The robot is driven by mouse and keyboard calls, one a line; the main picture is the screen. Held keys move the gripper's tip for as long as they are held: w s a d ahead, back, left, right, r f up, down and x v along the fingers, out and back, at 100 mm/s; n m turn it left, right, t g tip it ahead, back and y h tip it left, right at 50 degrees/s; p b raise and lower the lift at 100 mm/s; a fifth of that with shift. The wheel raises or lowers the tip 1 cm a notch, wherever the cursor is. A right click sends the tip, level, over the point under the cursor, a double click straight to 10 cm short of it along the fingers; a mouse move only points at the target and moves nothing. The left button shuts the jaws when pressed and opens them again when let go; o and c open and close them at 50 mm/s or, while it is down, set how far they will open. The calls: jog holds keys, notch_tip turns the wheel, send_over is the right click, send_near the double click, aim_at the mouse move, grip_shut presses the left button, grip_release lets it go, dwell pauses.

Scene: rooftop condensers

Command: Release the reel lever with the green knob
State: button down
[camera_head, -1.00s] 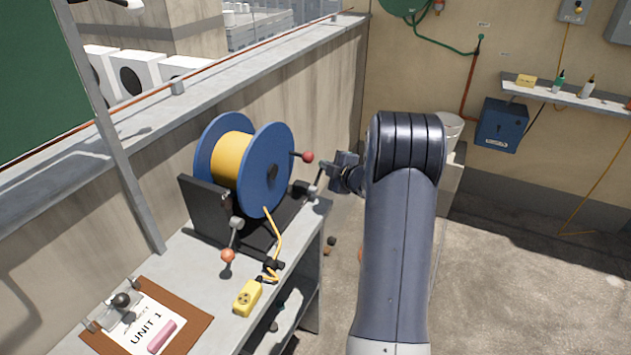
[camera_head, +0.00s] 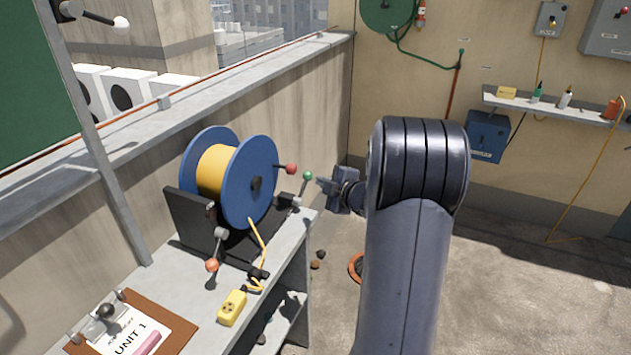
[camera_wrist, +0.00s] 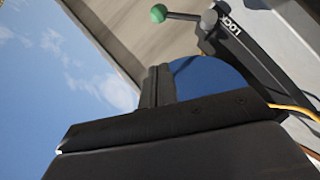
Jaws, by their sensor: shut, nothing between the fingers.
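The reel lever with the green knob (camera_head: 307,176) stands at the right rear of the reel stand, its arm rising from a pivot beside the reel. In the wrist view the green knob (camera_wrist: 158,13) shows at the top, with its lever running right to a black block marked LOCK (camera_wrist: 232,25). My gripper (camera_head: 325,184) is shut and empty, just right of the green knob in the head view. In the wrist view the closed fingers (camera_wrist: 158,86) lie apart from the knob. The blue reel (camera_head: 257,183) with yellow cable is partly hidden behind the fingers there.
A red-knobbed crank (camera_head: 291,169) sticks out from the reel, close to the green knob. An orange-knobbed lever (camera_head: 212,265) stands at the front of the stand. A yellow socket (camera_head: 232,308) and clipboard (camera_head: 140,330) lie on the bench. Open floor lies to the right.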

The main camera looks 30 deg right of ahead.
jog(key=shift+v, duration=1.1)
jog(key=shift+w, duration=0.1)
